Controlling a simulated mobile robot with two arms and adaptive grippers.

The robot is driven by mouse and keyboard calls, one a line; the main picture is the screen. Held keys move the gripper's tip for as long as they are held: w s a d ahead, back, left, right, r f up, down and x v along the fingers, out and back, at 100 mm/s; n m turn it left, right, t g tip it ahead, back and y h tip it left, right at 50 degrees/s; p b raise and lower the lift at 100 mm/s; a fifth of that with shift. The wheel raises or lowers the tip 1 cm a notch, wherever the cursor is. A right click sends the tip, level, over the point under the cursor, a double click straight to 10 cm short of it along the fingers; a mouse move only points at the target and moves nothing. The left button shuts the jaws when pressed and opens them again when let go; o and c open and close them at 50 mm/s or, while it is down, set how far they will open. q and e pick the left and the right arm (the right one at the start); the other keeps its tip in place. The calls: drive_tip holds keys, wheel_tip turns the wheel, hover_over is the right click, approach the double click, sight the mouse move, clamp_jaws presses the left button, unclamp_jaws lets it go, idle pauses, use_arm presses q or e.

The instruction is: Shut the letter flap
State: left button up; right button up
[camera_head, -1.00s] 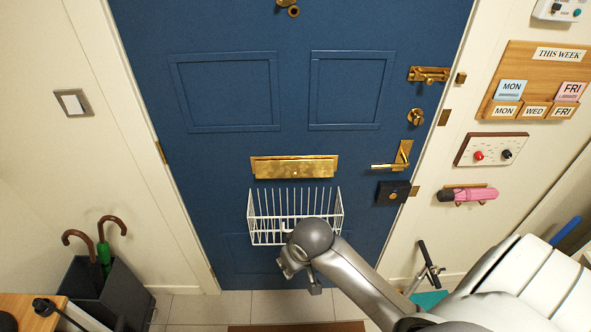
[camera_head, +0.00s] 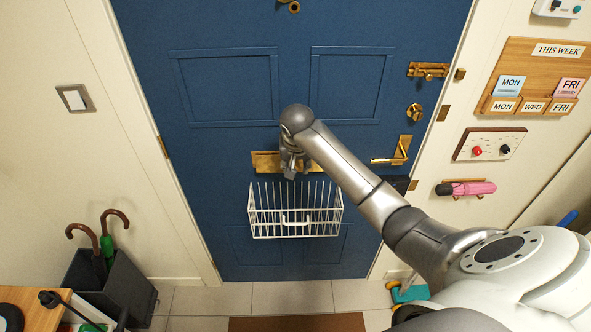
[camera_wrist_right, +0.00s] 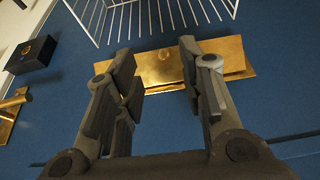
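The brass letter flap (camera_head: 264,162) is a wide plate in the middle of the blue door (camera_head: 225,150), above a white wire basket (camera_head: 296,222). My right gripper (camera_head: 290,173) is in front of the flap and hides its middle and right part in the head view. In the right wrist view, the open gripper (camera_wrist_right: 157,57) points at the brass plate (camera_wrist_right: 160,70), which shows between and beyond its fingers. Nothing is between the fingers. I cannot tell if the fingertips touch the flap, or how far it stands open. My left gripper is not in view.
The wire basket hangs just below the flap. A brass door handle (camera_head: 400,152) and a black lock box, partly behind my right arm, are to the right. An umbrella stand (camera_head: 125,300) is at lower left. The door's left side is clear.

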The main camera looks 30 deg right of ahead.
drive_tip(key=p+x, duration=0.1)
drive_tip(key=x, duration=0.5)
drive_tip(key=shift+f, duration=0.4)
drive_tip(key=shift+w+d, duration=0.1)
drive_tip(key=shift+d, duration=0.05)
clamp_jaws()
unclamp_jaws()
drive_tip(key=s+a+f+v, duration=0.1)
drive_tip(key=v, duration=1.2)
drive_tip(key=shift+s, duration=0.35)
drive_tip(key=shift+a+r, duration=0.15)
